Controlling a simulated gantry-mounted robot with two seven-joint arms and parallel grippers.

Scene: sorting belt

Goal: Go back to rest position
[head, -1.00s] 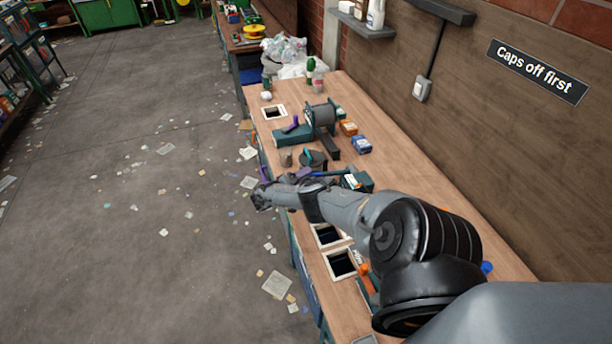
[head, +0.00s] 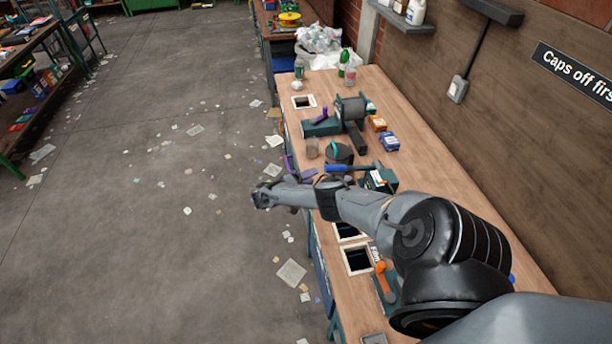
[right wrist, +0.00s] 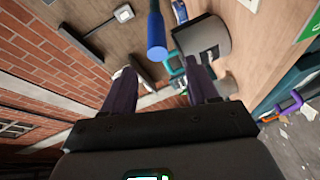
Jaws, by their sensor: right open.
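My right arm crosses the head view from the lower right, over the workbench (head: 440,170) to its left edge. My right gripper (head: 298,164) has two purple fingers, open and apart, near that edge. In the right wrist view the open right gripper (right wrist: 160,68) has nothing between its fingers. A blue handle (right wrist: 156,35) shows beyond them; it also shows in the head view (head: 350,167), to the right of the fingers. My left gripper is in neither view.
On the bench stand a grey-and-green machine (head: 349,108), an orange box (head: 376,123), a blue box (head: 389,141) and bottles (head: 350,75). Square openings (head: 304,101) are cut in the bench. A wall with a sign (head: 580,75) bounds the right; littered floor (head: 150,200) lies left.

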